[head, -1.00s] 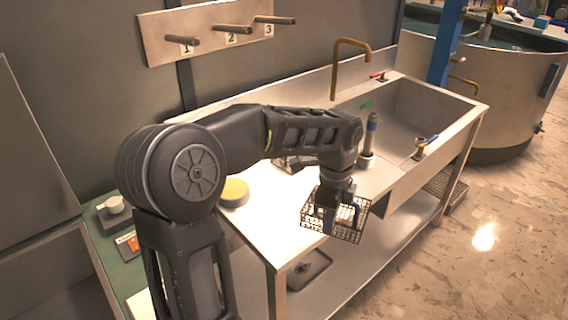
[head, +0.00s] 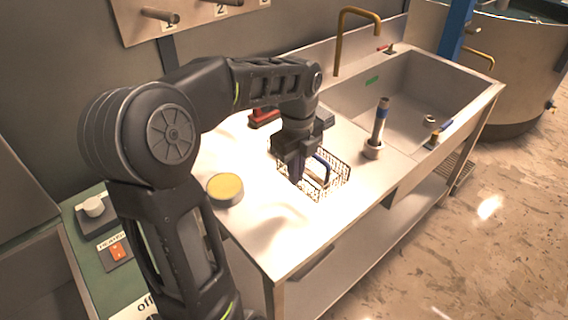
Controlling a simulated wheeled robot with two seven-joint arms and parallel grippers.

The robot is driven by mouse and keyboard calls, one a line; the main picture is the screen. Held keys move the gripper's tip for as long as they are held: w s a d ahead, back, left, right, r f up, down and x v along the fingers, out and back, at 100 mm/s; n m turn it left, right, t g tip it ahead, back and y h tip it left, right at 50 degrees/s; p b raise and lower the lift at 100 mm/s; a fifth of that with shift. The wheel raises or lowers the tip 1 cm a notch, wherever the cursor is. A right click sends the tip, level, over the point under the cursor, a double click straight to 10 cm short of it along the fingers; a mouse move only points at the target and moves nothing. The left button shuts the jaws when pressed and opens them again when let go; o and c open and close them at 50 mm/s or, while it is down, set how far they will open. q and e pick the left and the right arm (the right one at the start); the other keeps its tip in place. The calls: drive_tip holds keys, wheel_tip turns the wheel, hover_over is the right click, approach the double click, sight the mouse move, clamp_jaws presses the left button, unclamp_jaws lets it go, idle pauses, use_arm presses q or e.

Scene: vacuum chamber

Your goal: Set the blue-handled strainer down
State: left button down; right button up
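The blue-handled strainer (head: 335,182) is a dark wire-mesh basket with a blue handle (head: 323,168). It is at the front part of the pale bench top (head: 270,235), left of the sink. My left gripper (head: 301,172) reaches down into the basket from above and appears shut on the strainer; its fingertips are partly hidden. The basket looks level, and I cannot tell whether its bottom touches the bench. My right gripper is not in view.
A yellow-topped round tin (head: 225,189) stands to the left and a red-based object (head: 264,117) behind. An upright blue-banded tool in a holder (head: 380,130) is right of the strainer, beside the sink (head: 415,100). The bench front is clear.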

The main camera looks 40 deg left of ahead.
use_arm(q)
drive_tip(key=shift+f+p, duration=0.35)
drive_tip(key=shift+f, duration=2.75)
drive_tip(key=shift+f, duration=0.1)
drive_tip(key=shift+f, duration=1.8)
drive_tip(key=shift+f, duration=0.1)
drive_tip(key=c, duration=1.6)
unclamp_jaws()
drive_tip(key=shift+c, duration=0.2)
wheel_tip(320, 180, up, 12)
drive_tip(key=shift+r, duration=0.15)
